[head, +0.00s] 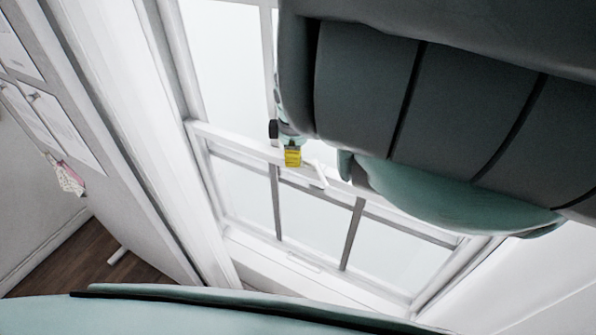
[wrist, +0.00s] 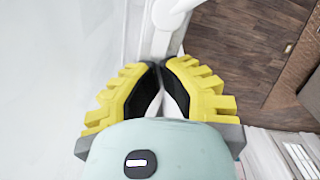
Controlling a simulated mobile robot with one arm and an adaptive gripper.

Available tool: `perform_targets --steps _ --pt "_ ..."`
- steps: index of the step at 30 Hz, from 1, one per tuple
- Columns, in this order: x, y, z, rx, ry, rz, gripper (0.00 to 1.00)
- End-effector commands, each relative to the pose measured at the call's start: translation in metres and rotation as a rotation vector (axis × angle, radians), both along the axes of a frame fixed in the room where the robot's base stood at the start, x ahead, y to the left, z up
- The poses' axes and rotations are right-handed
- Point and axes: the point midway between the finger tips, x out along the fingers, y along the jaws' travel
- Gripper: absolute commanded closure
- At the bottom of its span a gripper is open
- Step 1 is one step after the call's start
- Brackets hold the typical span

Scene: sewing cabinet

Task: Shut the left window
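The white-framed window (head: 232,133) fills the middle of the head view, with a white rail across it above several lower panes. I cannot tell whether it stands open. A white handle (head: 319,176) sticks out at this rail; it also shows in the wrist view (wrist: 162,40), just beyond my fingertips. My gripper (head: 293,156), with yellow fingers, is at the rail beside the handle. In the wrist view its fingertips (wrist: 161,64) are close together at the handle's near end. Whether they hold the handle is unclear. My arm hides the window's upper right.
A pale wall with pinned papers (head: 60,125) and a hanging pink-patterned cloth (head: 68,178) is at the left. Brown wooden floor (head: 95,255) shows below it and in the wrist view (wrist: 240,45). The white sill (head: 290,280) runs under the window.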

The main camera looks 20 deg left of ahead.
Motion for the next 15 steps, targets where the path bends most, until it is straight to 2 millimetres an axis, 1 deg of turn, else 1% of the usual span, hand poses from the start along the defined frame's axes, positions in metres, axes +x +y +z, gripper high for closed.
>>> perform_targets --steps 1,3,9,15 --pt "0.001 -0.005 -0.017 -0.006 0.002 -0.009 1.0" --pt "0.002 -0.005 -0.027 -0.006 0.002 -0.009 1.0" --pt "0.002 -0.005 -0.056 -0.005 0.001 -0.008 1.0" --pt "0.002 -0.004 -0.076 -0.005 0.001 -0.007 1.0"
